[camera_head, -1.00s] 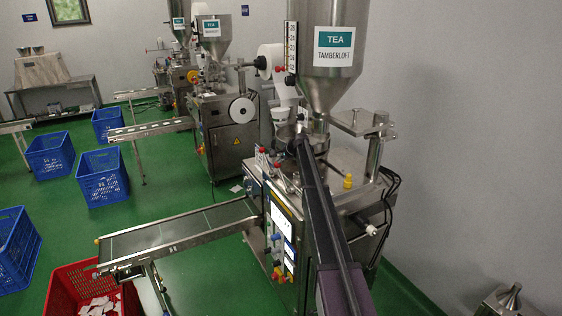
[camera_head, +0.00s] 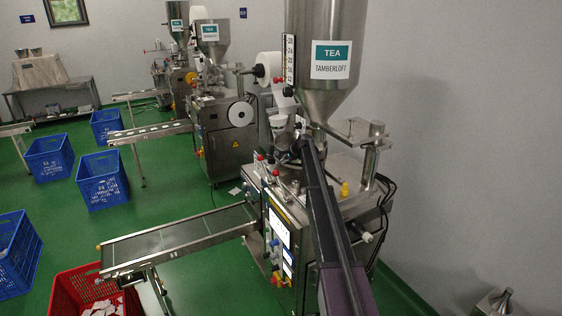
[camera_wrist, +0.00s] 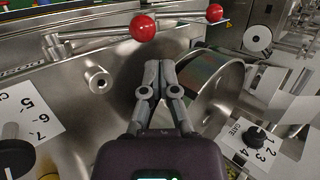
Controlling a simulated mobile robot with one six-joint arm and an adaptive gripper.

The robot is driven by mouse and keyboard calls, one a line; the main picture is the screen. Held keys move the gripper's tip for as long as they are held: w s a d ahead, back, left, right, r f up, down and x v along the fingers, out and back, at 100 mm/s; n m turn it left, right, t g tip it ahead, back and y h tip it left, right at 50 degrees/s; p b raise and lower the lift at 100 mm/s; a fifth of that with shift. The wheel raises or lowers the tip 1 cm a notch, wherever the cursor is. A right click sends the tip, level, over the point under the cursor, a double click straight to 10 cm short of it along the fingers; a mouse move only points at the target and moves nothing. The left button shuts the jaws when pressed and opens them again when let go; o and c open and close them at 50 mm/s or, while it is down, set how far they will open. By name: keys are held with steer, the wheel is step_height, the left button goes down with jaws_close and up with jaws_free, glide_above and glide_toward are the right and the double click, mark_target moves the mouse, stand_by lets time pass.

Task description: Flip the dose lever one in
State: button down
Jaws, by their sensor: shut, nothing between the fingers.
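Two metal levers with red ball knobs cross the top of the wrist view, one with its knob nearer the middle (camera_wrist: 143,27) and one with its knob further right (camera_wrist: 214,12). I cannot tell which is dose lever one. In the head view, red knobs (camera_head: 262,157) show on top of the nearest tea packer (camera_head: 300,215). My gripper (camera_wrist: 160,66) is shut and empty, its fingertips below the nearer red knob and apart from it, in front of a round steel drum (camera_wrist: 215,90). In the head view my arm hides part of the machine top.
A numbered dial (camera_wrist: 14,155) is at left and a gate dial (camera_wrist: 254,136) at right. The tea hopper (camera_head: 325,90) stands close above my arm.

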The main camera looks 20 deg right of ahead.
steer(key=w+r+p+v, duration=0.1)
steer(key=p+v, duration=0.4)
steer(key=v, duration=0.2)
steer(key=shift+p, duration=0.3)
steer(key=shift+a, duration=0.1)
stand_by(0.4)
steer(key=s+a+f+n+g+b, duration=0.1)
steer(key=s+a+f+n+b, duration=0.3)
steer(key=s, duration=0.5)
steer(key=s+a+f+n+g+h+b, duration=0.1)
steer(key=s+a+f+g+b, duration=0.15)
steer(key=s+a+f, duration=0.6)
steer(key=s+a+f+n+g+b, duration=0.1)
steer(key=s+a+f+n+b, duration=0.25)
steer(key=s, duration=0.65)
steer(key=s+a+f+n+g+h+b, duration=0.1)
steer(key=s+a+f+n+b, duration=0.1)
steer(key=s, duration=0.7)
steer(key=s+a+f+n+g+h+b, duration=0.1)
steer(key=s+f+b, duration=0.3)
steer(key=s, duration=0.6)
steer(key=s+a+f+n+g+h+b, duration=0.1)
steer(key=s+a+f+n+b, duration=0.2)
steer(key=s, duration=0.7)
steer(key=shift+f+b, duration=0.2)
steer(key=shift+b, duration=0.6)
steer(key=shift+n, duration=0.25)
